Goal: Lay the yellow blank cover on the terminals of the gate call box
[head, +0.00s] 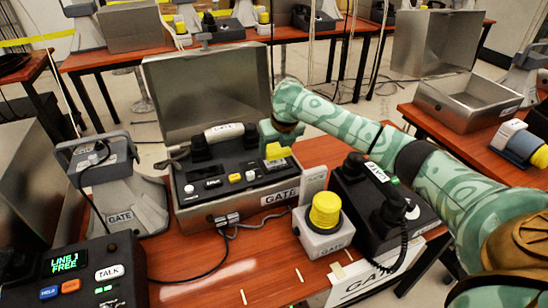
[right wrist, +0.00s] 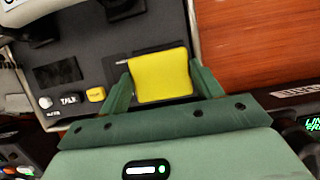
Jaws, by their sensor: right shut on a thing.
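The gate call box (head: 233,206) stands open on the orange-red table, its grey lid raised behind, with a handset across the top of its dark panel. My right gripper (head: 275,146) comes in from the right over the panel's right part. It is shut on the yellow blank cover (head: 278,152), which also shows between both fingers in the right wrist view (right wrist: 160,74). The cover lies over a dark recess (right wrist: 143,52) that it partly hides; the terminals cannot be made out. Whether the cover touches the panel cannot be told. My left gripper is not in view.
A yellow beacon (head: 325,211) on a white base and a black telephone (head: 384,205) stand right of the box. A grey GATE unit (head: 119,182) stands left, and a console reading "LINE 1 FREE" (head: 75,278) is front left. Cables cross the table in front of the box.

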